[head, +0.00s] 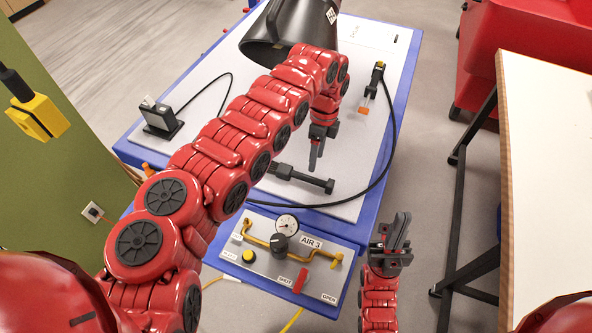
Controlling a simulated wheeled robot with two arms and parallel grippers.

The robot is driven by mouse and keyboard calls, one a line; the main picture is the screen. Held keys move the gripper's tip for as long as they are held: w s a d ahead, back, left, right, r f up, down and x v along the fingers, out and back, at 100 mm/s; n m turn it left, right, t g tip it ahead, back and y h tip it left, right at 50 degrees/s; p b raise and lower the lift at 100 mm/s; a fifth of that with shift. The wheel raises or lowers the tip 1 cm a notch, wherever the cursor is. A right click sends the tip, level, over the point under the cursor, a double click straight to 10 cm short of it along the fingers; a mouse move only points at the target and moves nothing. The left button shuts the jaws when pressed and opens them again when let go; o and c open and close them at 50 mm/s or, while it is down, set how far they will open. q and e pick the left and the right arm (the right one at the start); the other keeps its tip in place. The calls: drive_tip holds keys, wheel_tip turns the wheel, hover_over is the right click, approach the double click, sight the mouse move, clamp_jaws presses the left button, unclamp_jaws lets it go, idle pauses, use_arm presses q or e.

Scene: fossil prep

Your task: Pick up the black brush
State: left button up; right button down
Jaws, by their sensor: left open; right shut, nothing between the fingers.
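A long black tool (303,178), which looks like the black brush, lies flat on the white tabletop (345,205) near its front edge. It runs slightly downward to the right, with a thicker block at its right end. My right gripper (395,232) is shut and empty, pointing up in front of the table, right of the valve panel.
A large black hood (270,35) stands at the back. A hose-fed tool with an orange tip (370,90) lies right, its black hose curving along the front. A black device (160,120) is at left. The AIR 3 panel (262,264) is in front; a pale bench (550,140) stands right.

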sight(313, 178)
use_arm(q)
drive_tip(key=shift+s+f+p, duration=0.2)
drive_tip(key=shift+f+p, duration=0.15)
drive_tip(key=shift+f, duration=1)
drive_tip(key=f+p, duration=0.1)
drive_tip(key=s+p, duration=0.1)
drive_tip(key=shift+a+f+p, duration=0.15)
drive_tip(key=shift+f+p, duration=0.2)
drive_tip(key=shift+p, duration=0.05)
wheel_tip(313, 178, down, 2)
drive_tip(key=shift+s+f, duration=0.15)
drive_tip(key=shift+f, duration=0.4)
clamp_jaws()
